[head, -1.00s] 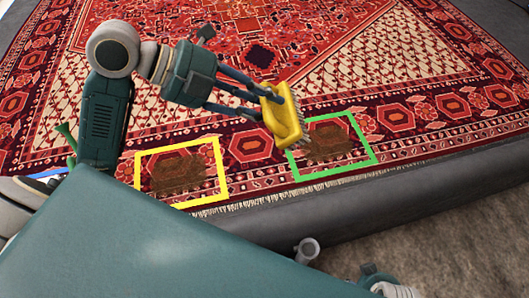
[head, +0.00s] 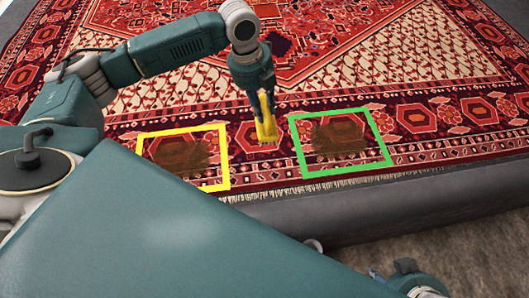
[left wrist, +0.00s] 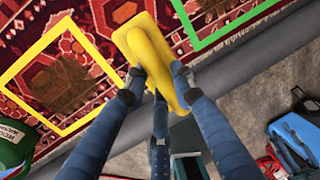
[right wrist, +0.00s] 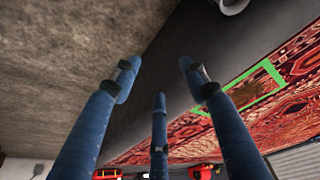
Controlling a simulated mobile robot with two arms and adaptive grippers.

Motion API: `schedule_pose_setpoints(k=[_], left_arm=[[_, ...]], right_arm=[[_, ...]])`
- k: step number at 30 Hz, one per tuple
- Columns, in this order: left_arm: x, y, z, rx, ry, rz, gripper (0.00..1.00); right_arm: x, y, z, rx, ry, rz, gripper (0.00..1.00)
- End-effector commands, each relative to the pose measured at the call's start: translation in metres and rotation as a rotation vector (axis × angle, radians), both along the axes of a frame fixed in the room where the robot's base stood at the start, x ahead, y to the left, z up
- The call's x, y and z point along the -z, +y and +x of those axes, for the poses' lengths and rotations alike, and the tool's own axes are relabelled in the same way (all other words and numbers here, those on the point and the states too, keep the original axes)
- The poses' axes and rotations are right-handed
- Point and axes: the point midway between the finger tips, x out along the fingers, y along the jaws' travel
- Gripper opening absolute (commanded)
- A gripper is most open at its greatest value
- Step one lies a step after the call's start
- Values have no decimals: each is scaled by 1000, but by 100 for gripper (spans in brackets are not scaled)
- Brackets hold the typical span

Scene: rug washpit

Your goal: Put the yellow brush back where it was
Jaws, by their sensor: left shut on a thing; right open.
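My left gripper (head: 262,96) is shut on the yellow brush (head: 265,122). It holds the brush with bristles down, between the yellow frame (head: 226,160) and the green frame (head: 297,150). I cannot tell whether the bristles touch the rug (head: 480,140). In the left wrist view the gripper's fingers (left wrist: 158,80) close around the brush's yellow body (left wrist: 140,38). Each frame encloses a brown stain on the rug. My right gripper (right wrist: 155,75) is open and empty, outside the pit beside its grey wall.
The grey pit edge (head: 440,195) runs along the near side of the rug, with rough floor (head: 460,235) in front. The left wrist view shows a green container (left wrist: 12,145) at left and a blue item (left wrist: 297,138) at right on the floor.

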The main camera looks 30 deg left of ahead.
Motion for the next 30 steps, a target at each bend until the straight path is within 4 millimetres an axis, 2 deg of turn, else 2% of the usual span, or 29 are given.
schedule_pose_setpoints(k=[5,14,21,30], left_arm=[[27,0,-1,2,2,0,0],[69,-1,-1,2,1,-1,0],[102,-2,-1,2,1,-2,0],[142,-1,-1,3,1,-2,0]], right_arm=[[-10,12,42,-13,-163,34,44],[-49,35,110,-37,-468,100,44],[-95,52,151,-54,-720,157,44],[-166,69,181,-72,-1041,233,44]])
